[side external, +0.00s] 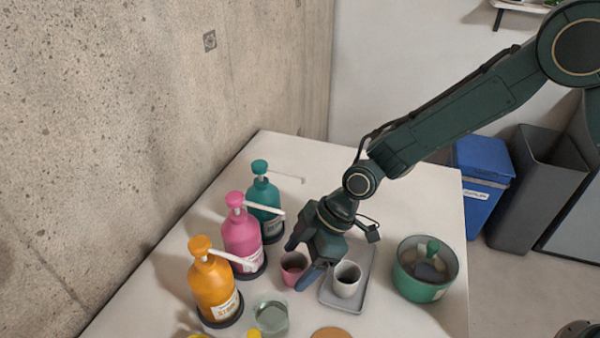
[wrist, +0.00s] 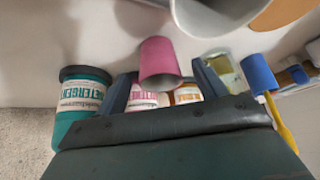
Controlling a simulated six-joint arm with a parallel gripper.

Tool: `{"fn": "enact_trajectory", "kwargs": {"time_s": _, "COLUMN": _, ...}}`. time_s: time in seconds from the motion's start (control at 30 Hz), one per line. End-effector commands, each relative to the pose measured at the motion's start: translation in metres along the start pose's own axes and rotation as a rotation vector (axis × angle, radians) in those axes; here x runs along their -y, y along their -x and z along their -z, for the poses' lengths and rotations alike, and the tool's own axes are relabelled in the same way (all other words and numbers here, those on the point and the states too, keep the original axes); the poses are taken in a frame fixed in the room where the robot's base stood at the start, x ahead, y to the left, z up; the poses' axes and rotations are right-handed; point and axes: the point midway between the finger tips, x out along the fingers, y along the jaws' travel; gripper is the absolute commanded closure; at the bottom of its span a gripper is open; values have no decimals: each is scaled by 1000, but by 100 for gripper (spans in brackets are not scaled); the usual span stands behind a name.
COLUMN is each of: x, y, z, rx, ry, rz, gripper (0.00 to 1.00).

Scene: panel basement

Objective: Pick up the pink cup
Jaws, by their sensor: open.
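The pink cup (side external: 293,269) stands upright on the white table, in front of the pink pump bottle. My gripper (side external: 299,262) is low over the table and open, with one finger on each side of the cup in the side view. In the wrist view the pink cup (wrist: 160,60) shows between the two spread fingertips (wrist: 164,85). I cannot tell whether either finger touches it. Part of the cup is hidden by my gripper in the side view.
Teal (side external: 264,207), pink (side external: 242,235) and orange (side external: 214,285) pump bottles line the wall side. A white cup (side external: 347,281) stands on a grey tray (side external: 336,303) close right of my gripper. A clear glass (side external: 271,317) is in front; a green pot (side external: 420,285) stands right.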

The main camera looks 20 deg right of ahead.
Motion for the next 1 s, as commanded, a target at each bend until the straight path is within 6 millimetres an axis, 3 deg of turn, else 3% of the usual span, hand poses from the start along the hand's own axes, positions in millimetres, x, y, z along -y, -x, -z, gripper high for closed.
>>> {"fn": "enact_trajectory", "kwargs": {"time_s": 0.23, "x": 0, "y": -20, "z": 0, "rx": 1, "ry": 1, "rz": 0, "gripper": 29}}
{"fn": "enact_trajectory", "kwargs": {"time_s": 0.77, "x": 0, "y": -21, "z": 0, "rx": 0, "ry": 1, "rz": -1, "gripper": 29}}
{"fn": "enact_trajectory", "kwargs": {"time_s": 1.0, "x": 0, "y": -21, "z": 0, "rx": 0, "ry": 1, "rz": -1, "gripper": 72}}
